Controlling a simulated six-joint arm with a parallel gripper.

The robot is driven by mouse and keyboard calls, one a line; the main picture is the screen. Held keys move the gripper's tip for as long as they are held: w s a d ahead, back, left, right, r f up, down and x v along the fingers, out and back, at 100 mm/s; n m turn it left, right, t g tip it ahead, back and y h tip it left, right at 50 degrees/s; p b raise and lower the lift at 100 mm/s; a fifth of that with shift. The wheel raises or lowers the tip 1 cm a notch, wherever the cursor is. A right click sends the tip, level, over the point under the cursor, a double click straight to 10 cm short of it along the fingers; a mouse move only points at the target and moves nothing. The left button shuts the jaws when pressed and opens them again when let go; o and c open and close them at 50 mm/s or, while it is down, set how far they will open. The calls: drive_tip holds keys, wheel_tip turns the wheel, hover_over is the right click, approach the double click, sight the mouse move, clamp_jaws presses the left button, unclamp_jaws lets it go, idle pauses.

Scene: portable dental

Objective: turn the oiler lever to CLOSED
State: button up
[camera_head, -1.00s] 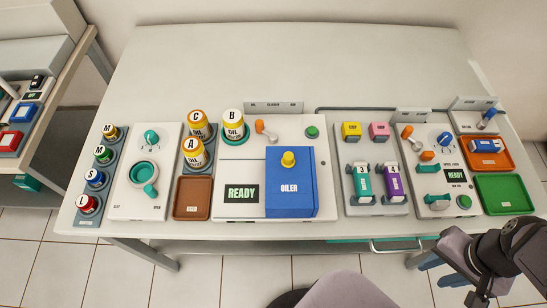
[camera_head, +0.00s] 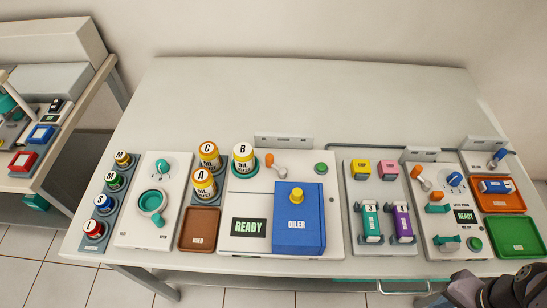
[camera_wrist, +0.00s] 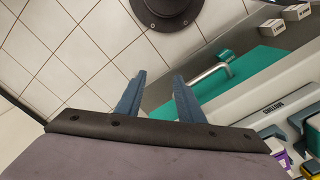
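The oiler station (camera_head: 265,213) is a white panel in the middle of the bench in the head view. Its lever (camera_head: 278,167) has an orange knob and stands at the upper left of the panel, behind the READY display (camera_head: 248,228). The lever's label is too small to read. The blue OILER cover (camera_head: 298,218) with a yellow knob sits right of the display. My gripper (camera_wrist: 160,74) is open and empty in the wrist view, over the floor by the bench front, away from the lever. In the head view only my dark arm shows at the lower right.
Oil bottles A, B and C (camera_head: 243,158) stand left of the lever. A low sign (camera_head: 283,141) stands behind it. A green button (camera_head: 321,168) is to its right. Other stations flank the panel. The bench (camera_head: 310,95) behind is clear. A drawer handle (camera_wrist: 212,74) is near my gripper.

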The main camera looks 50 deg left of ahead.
drive_tip(key=w+a+r+n+t+p, duration=0.25)
drive_tip(key=w+r+p, duration=0.45)
drive_tip(key=r+p, duration=0.65)
drive_tip(key=w+a+r+n+p, duration=0.35)
drive_tip(key=w+a, duration=0.25)
drive_tip(key=a, duration=0.4)
drive_tip(key=n+g, duration=0.3)
drive_tip(key=n, duration=1.3)
hover_over(269, 156)
drive_tip(key=shift+w+d+f+t, duration=0.15)
drive_tip(key=shift+w+f, duration=0.05)
drive_tip(key=shift+f, duration=0.25)
drive_tip(key=shift+w+d+f+t, duration=0.1)
drive_tip(key=shift+w+d+f, duration=0.05)
drive_tip(key=shift+f, duration=0.25)
drive_tip(key=shift+s+a, duration=0.25)
drive_tip(key=shift+s, duration=0.15)
drive_tip(key=shift+f+p, duration=1.25)
drive_tip(key=shift+f, duration=2.4)
